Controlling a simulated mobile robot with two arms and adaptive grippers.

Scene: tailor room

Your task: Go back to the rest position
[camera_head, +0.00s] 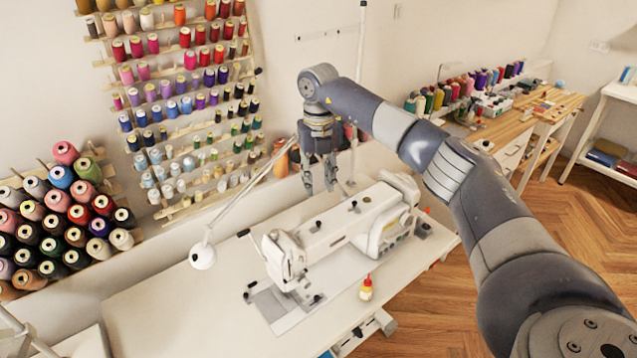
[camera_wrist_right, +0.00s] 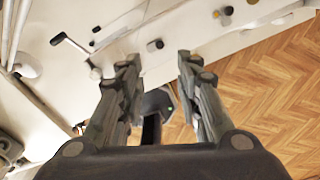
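My right arm (camera_head: 440,160) comes in from the lower right and reaches over the sewing table. My right gripper (camera_head: 320,175) points down above the back of the white sewing machine (camera_head: 345,225). In the right wrist view the two fingers of the gripper (camera_wrist_right: 157,80) stand well apart. I see nothing held between them. My left gripper does not show in either view.
The white table (camera_head: 180,315) carries a lamp (camera_head: 203,255) and a small yellow bottle with a red cap (camera_head: 366,288). Thread racks (camera_head: 180,100) cover the wall at left. A second work table (camera_head: 520,120) stands at back right. Wooden floor (camera_head: 580,215) is clear at right.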

